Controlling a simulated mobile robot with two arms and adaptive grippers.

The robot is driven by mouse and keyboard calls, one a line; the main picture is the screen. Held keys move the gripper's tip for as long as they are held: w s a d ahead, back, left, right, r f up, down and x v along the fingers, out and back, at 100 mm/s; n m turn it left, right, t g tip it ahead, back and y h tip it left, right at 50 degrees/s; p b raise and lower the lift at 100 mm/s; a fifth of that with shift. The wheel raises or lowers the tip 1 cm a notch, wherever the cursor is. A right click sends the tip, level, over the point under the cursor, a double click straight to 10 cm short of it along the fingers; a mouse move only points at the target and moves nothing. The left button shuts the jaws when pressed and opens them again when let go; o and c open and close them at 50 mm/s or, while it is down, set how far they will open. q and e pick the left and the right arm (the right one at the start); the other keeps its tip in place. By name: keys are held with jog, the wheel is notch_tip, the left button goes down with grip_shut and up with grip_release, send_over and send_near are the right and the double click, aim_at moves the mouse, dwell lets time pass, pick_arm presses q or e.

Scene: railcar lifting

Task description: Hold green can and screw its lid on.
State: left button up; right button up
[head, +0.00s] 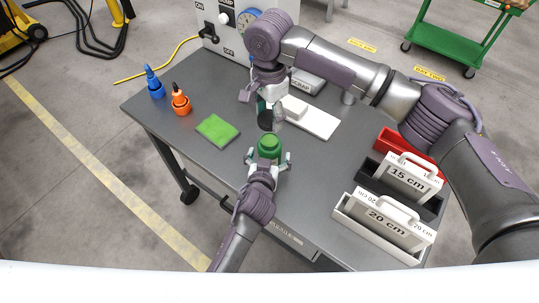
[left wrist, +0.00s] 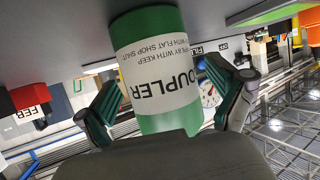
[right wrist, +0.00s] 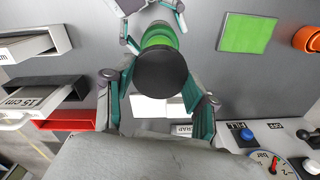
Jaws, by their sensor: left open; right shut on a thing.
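The green can (head: 269,147) stands on the grey table near its front edge. In the left wrist view the can (left wrist: 158,60) carries a white "COUPLER" label. My left gripper (head: 268,160) is open, with one finger on each side of the can and visible gaps. My right gripper (head: 268,108) is above and just behind the can, shut on the black lid (head: 265,119). In the right wrist view the lid (right wrist: 162,72) sits between the fingers, and the green can shows partly behind it. The lid is apart from the can in the head view.
A green pad (head: 217,130), an orange bottle (head: 180,102) and a blue bottle (head: 154,86) are left of the can. A white plate (head: 315,122) lies behind right. A red tray (head: 392,140), "15 cm" block (head: 410,177) and "20 cm" block (head: 392,219) are at right.

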aim_at(269, 140)
pick_arm(q)
jog(key=shift+w+f, duration=0.15)
jog(key=shift+w, duration=0.3)
jog(key=c, duration=1.8)
pick_arm(e)
jog(key=shift+f, duration=2.45)
jog(key=shift+f, duration=0.9)
pick_arm(q)
grip_shut()
pick_arm(e)
jog(key=shift+f, duration=0.55)
